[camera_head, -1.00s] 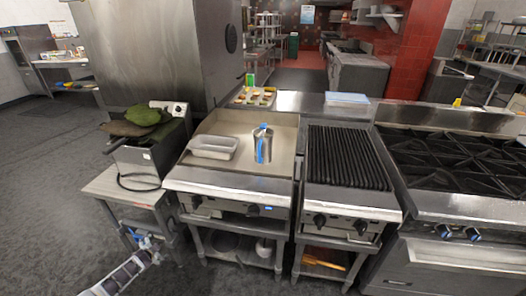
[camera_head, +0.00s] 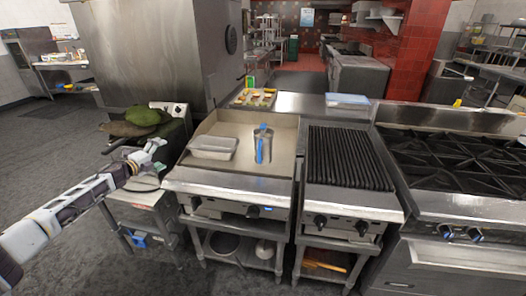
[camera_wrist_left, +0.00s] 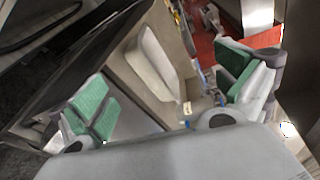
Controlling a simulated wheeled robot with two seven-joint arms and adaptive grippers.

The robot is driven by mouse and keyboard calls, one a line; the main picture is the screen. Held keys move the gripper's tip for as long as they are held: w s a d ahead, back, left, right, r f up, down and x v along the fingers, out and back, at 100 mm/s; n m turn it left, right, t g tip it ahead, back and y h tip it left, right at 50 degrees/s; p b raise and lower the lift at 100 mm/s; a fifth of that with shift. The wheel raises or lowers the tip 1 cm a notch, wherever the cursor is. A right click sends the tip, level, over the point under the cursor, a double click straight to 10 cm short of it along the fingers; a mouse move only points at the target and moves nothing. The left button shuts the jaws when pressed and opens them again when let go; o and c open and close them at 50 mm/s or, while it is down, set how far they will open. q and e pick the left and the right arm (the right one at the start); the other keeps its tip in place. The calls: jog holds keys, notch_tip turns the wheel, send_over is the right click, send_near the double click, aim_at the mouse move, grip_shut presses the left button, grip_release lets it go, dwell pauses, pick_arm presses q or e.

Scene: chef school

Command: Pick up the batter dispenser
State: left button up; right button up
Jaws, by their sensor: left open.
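The batter dispenser (camera_head: 264,141) is a steel jug with a blue handle. It stands upright on the flat griddle (camera_head: 277,182), right of a shallow metal pan (camera_head: 213,148). My left gripper (camera_head: 156,155) is open and empty, left of the griddle and well apart from the dispenser. In the left wrist view, the left gripper (camera_wrist_left: 165,88) shows its green finger pads spread wide, with the pan (camera_wrist_left: 153,62) beyond them. I cannot make out the dispenser clearly in that view. My right gripper is not in view.
A fryer (camera_head: 175,137) with green and brown cloth-like items (camera_head: 143,118) stands left of the griddle, close to my left gripper. A ribbed grill (camera_head: 347,158) and a burner range (camera_head: 455,165) are on the right. A small food tray (camera_head: 255,98) sits behind the griddle.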

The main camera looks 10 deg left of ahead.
pick_arm(q)
jog(key=s+d+r+m+g+h, duration=0.1)
jog(key=s+d+m+g+h, duration=0.4)
jog(key=d+m, duration=0.6)
jog(key=s+d+r+m+g+h, duration=0.1)
jog(key=s+d+m+g+h, duration=0.4)
jog(key=d+m, duration=0.6)
jog(key=s+d+f+m+g+h, duration=0.1)
jog(key=s+d+m+g, duration=0.4)
jog(key=s+m, duration=0.3)
jog(key=shift+s+d+m+h, duration=0.2)
jog(key=shift+s+m+h, duration=0.15)
jog(key=shift+s, duration=0.4)
jog(key=shift+m, duration=0.25)
